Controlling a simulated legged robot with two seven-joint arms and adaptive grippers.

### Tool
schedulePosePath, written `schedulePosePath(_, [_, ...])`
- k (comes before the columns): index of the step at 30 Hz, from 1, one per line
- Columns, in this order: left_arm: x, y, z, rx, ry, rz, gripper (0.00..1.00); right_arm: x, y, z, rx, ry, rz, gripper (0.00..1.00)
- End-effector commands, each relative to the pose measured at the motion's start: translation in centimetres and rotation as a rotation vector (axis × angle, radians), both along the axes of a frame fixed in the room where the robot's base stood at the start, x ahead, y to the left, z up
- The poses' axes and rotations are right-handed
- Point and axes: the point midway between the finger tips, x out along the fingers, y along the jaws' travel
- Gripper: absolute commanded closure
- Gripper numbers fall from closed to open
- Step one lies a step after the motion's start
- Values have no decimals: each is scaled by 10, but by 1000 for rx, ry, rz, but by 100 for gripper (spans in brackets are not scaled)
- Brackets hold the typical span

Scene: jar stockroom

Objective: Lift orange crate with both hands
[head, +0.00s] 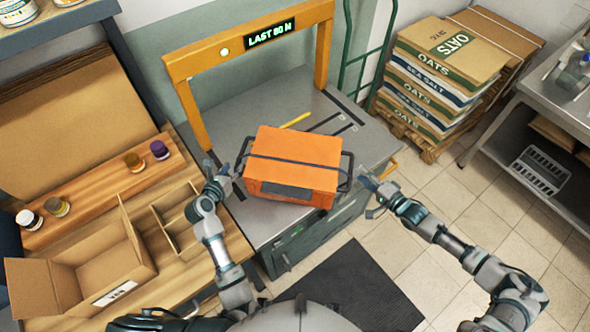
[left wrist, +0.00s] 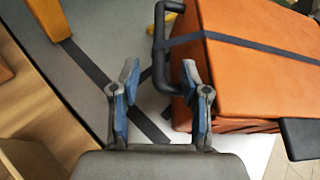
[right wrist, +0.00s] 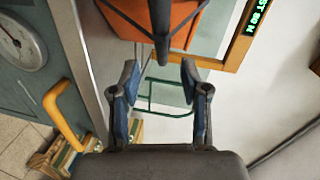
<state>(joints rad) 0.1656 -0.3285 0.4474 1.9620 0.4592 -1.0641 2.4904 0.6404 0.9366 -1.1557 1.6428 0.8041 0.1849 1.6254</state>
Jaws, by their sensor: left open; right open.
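The orange crate (head: 292,160), with a dark strap around it and black side handles, sits on the grey top of the strapping machine (head: 265,222). My left gripper (head: 226,178) is open just left of the crate, close to its left handle. In the left wrist view that handle (left wrist: 160,50) stands ahead of the open fingers (left wrist: 157,80), near the right finger and not gripped. My right gripper (head: 368,184) is open to the right of the crate. In the right wrist view the right handle (right wrist: 160,25) is ahead of and between the open fingers (right wrist: 155,80); I cannot tell whether they touch.
An orange arch (head: 250,40) with a lit display rises behind the crate. A yellow pen-like item (head: 296,119) lies behind the crate. At left, a wooden bench holds jars and an open cardboard box (head: 85,270). Sacks of oats (head: 440,75) are stacked at right; floor before them is clear.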

Motion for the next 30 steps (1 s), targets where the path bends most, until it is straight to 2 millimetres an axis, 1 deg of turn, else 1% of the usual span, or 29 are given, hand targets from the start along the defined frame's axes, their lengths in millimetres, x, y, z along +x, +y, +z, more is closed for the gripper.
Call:
schedulePosePath(1, [9, -2, -3, 1, 0, -1, 54, 8, 8, 0, 2, -2, 1, 54])
schedulePosePath(3, [21, -4, -8, 1, 0, 0, 54, 17, 16, -2, 2, -2, 0, 54])
schedulePosePath(6, [35, -7, -14, 1, 1, -1, 54, 29, 27, -4, 0, -3, 1, 54])
schedulePosePath(10, [48, -8, -20, 0, 0, -1, 54, 40, 38, -7, -1, -2, 0, 54])
schedulePosePath(15, [56, -10, -23, 0, -1, 1, 54, 46, 43, -9, -1, -1, 0, 54])
schedulePosePath(23, [57, -12, -23, 1, -1, 1, 54, 46, 42, -9, 0, -1, 0, 54])
schedulePosePath(24, [57, -12, -23, 1, -1, 1, 57, 46, 42, -9, 0, -1, 0, 57])
schedulePosePath(26, [57, -12, -23, 1, -1, 1, 72, 47, 42, -9, 0, -1, 0, 72])
schedulePosePath(27, [57, -12, -23, 1, -1, 1, 82, 47, 42, -9, 0, -1, 0, 82])
schedulePosePath(29, [57, -12, -24, 1, -1, 1, 97, 47, 42, -9, 0, -1, 0, 97])
schedulePosePath(30, [57, -12, -23, 0, -1, 1, 100, 46, 41, -9, 0, -1, 0, 100])
